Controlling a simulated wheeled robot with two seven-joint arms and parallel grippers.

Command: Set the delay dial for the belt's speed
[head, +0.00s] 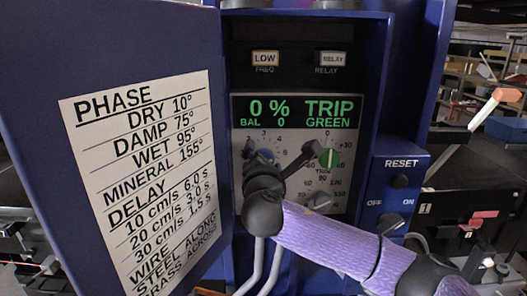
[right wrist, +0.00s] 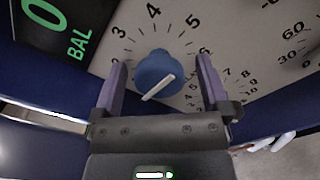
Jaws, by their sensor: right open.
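A blue dial (right wrist: 157,72) with a white pointer line sits on a scale with 3, 4 and 5 readable in the right wrist view. Its blue edge also shows in the head view (head: 265,154), mostly behind my right gripper. My right gripper (right wrist: 160,66) is open, with one finger on each side of the blue dial; I cannot tell whether they touch it. The dial's label is hidden. A card (head: 145,165) on the open door lists delays: 10 cm/s 6.0 s, 20 cm/s 3.0 s, 30 cm/s 1.5 s. My left gripper is out of view.
A green dial (head: 330,159) sits right of the blue one, with a grey knob (head: 318,199) below. The display (head: 297,112) reads 0 %, TRIP, BAL 0, GREEN. A side box (head: 400,162) carries RESET and an OFF/ON switch. The open door (head: 40,60) walls the left side.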

